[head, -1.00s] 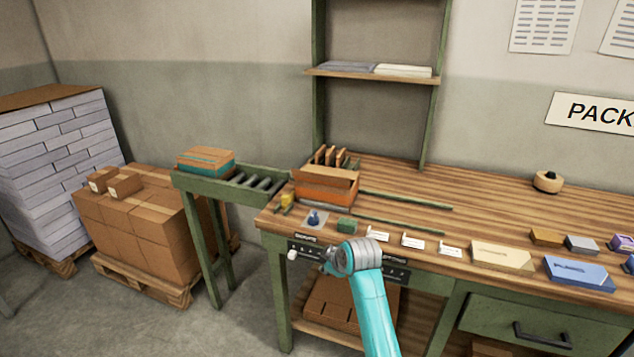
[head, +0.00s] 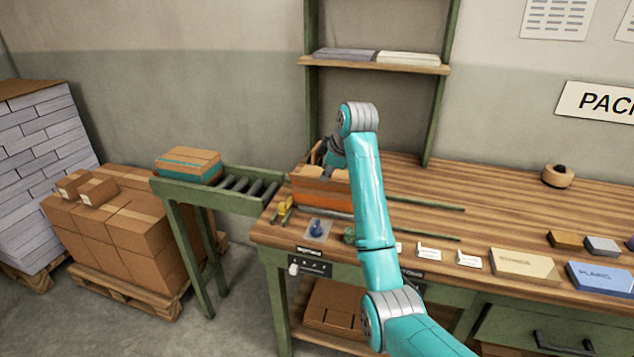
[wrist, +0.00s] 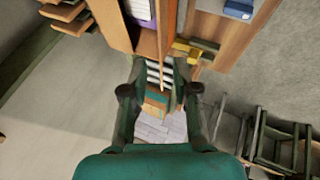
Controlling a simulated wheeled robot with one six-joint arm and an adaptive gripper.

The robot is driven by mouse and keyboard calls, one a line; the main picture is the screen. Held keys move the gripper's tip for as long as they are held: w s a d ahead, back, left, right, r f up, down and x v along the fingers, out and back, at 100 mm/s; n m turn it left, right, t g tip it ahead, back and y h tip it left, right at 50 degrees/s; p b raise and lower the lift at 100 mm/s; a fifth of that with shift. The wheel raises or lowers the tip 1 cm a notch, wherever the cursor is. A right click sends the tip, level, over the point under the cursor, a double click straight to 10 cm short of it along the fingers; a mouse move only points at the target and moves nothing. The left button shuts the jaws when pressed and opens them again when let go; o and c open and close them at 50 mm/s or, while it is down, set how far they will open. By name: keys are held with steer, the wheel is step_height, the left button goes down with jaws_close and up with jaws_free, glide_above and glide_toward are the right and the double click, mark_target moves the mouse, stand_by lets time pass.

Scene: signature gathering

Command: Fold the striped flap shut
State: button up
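The open orange-brown carton (head: 322,190) stands at the left end of the workbench. It also shows at the top of the wrist view (wrist: 116,24), with white and purple contents inside. A brown upright flap (head: 316,154) shows at its back left; I cannot make out stripes on it. My gripper (wrist: 160,92) is open, its two dark fingers well apart. A thin brown edge, seen nearly edge-on, reaches down between them; I cannot tell whether it is the striped flap or whether anything touches it. In the head view my arm hides part of the carton.
A roller conveyor (head: 213,187) left of the bench carries a teal-banded box (head: 189,165). Stacked cartons (head: 137,229) stand further left. A yellow object (head: 285,208) and a blue stamp-like object (head: 317,229) lie near the carton. The bench's back middle is clear.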

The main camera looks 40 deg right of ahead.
mark_target(316, 189)
steer(key=x, duration=0.8)
steer(key=shift+w+f, duration=0.1)
steer(key=shift+f, duration=0.15)
jaws_close()
